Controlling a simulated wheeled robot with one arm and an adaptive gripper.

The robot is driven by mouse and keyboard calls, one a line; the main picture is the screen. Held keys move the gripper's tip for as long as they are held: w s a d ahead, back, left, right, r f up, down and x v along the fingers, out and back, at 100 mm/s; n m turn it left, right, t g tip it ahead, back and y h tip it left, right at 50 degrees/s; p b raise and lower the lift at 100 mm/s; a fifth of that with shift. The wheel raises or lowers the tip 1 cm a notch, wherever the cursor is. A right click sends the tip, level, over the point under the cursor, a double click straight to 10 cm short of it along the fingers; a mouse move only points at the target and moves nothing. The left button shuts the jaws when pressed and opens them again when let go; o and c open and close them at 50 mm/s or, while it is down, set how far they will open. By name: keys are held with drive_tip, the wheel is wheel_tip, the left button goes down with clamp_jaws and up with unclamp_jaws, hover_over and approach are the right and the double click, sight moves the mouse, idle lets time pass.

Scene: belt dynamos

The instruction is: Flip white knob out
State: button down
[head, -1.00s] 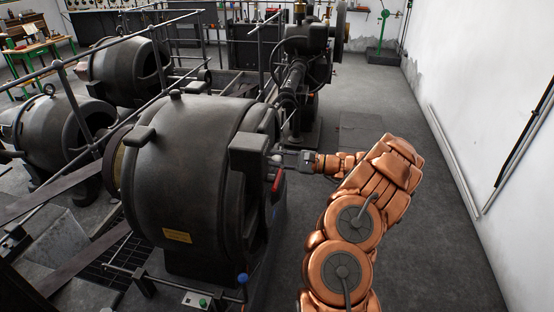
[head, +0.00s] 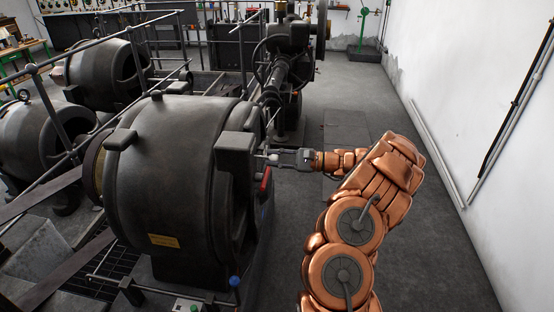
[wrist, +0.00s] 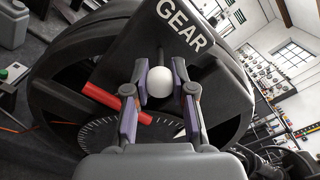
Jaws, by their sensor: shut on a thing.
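The white knob (wrist: 160,81) is a small ball on a dark rod, in front of the block marked GEAR (wrist: 175,38) in the wrist view. My gripper (wrist: 160,72) has its two purple-padded fingers on either side of the knob, shut on it. In the head view the knob (head: 272,157) shows small at the tips of my gripper (head: 279,156), to the right of the big dark dynamo (head: 165,180).
A red handle (wrist: 108,100) sits just left of the fingers, over a graduated dial (wrist: 95,133); it also shows below my gripper in the head view (head: 266,181). Railings and other machines fill the left. Grey floor (head: 430,250) is clear to the right, up to the white wall.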

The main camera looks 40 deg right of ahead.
drive_tip(key=c, duration=1.2)
unclamp_jaws()
drive_tip(key=shift+s+d, duration=0.15)
drive_tip(key=shift+d, duration=0.05)
drive_tip(key=shift+c, duration=0.2)
drive_tip(key=o, duration=0.3)
drive_tip(key=shift+a, duration=0.1)
drive_tip(key=v, duration=1.2)
drive_tip(key=shift+a, duration=0.15)
